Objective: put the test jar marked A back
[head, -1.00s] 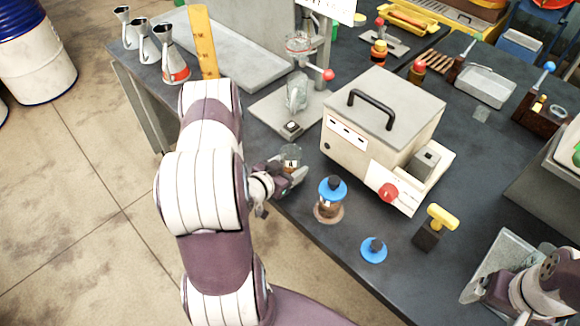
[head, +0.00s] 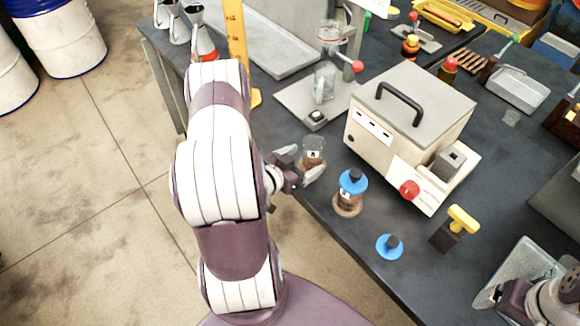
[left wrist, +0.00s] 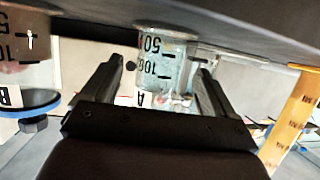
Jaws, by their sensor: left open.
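The clear glass test jar marked A (head: 313,150) stands upright near the table's front edge, by the grey-white machine. In the left wrist view, which is upside down, the jar (left wrist: 163,62) shows its scale and the letter A between and beyond the two fingers. My left gripper (head: 302,165) is open, its fingers at the jar's near left side; they also show in the left wrist view (left wrist: 162,78). I cannot tell whether they touch the glass. My right gripper (head: 510,298) is partly in view at the bottom right, over a metal tray; its jaws are unclear.
A second jar with a blue lid (head: 350,195) stands on a brown round mat just right. A loose blue lid (head: 390,247) and a yellow-handled block (head: 455,230) lie further right. The boxy machine (head: 405,120) is behind. A stand with a beaker (head: 324,82) is at the back.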

